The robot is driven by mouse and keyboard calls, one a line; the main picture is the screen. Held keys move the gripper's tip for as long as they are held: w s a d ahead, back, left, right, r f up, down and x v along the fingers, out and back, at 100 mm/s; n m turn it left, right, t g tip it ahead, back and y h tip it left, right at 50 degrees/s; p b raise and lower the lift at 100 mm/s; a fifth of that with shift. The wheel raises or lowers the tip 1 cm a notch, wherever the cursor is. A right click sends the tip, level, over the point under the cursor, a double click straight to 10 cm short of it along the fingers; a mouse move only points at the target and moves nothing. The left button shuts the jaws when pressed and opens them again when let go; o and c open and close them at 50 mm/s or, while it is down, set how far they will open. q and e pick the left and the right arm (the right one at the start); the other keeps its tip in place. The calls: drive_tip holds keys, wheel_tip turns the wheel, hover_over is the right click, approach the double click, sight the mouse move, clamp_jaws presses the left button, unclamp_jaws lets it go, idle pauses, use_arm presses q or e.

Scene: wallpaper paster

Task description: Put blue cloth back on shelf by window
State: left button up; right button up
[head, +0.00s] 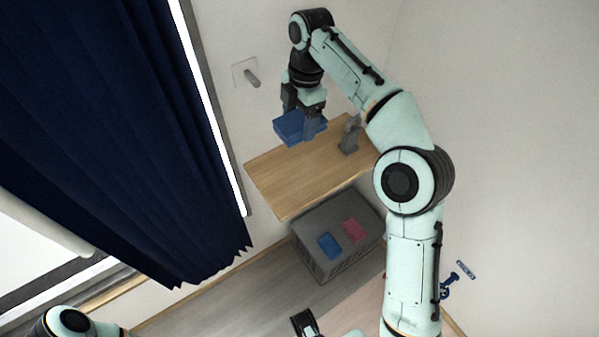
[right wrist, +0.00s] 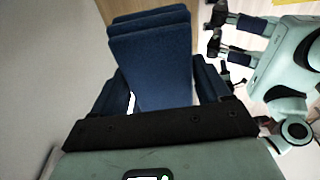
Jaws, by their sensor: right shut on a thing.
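My right gripper (head: 303,108) is shut on a folded blue cloth (head: 290,127) and holds it over the far left part of the wooden shelf (head: 290,185) by the window. In the right wrist view the cloth (right wrist: 155,60) shows as dark blue layers between the fingers. I cannot tell whether it touches the shelf. My left gripper (head: 305,323) is partly in view at the bottom edge of the head view, far from the shelf. In the right wrist view its two fingers stand apart and look empty.
A small grey object (head: 350,134) stands on the shelf right of the cloth. A dark blue curtain (head: 120,140) hangs at left. The near shelf surface is clear.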

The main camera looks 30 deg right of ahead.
drive_tip(key=b, duration=0.5)
hover_over(298, 176)
drive_tip(key=f, duration=1.4)
drive_tip(key=shift+d+f, duration=0.15)
drive_tip(key=shift+d, duration=0.15)
drive_tip(key=shift+f, duration=0.65)
wheel_tip(298, 176, down, 3)
drive_tip(key=shift+f, duration=0.15)
drive_tip(key=o, duration=1)
use_arm(q)
drive_tip(key=shift+t, duration=0.4)
drive_tip(key=f, duration=0.2)
drive_tip(key=w+f, duration=0.1)
drive_tip(key=f, duration=0.1)
drive_tip(key=shift+w+f, duration=0.15)
drive_tip(key=shift+w, duration=0.05)
use_arm(e)
drive_tip(key=shift+o, duration=0.2)
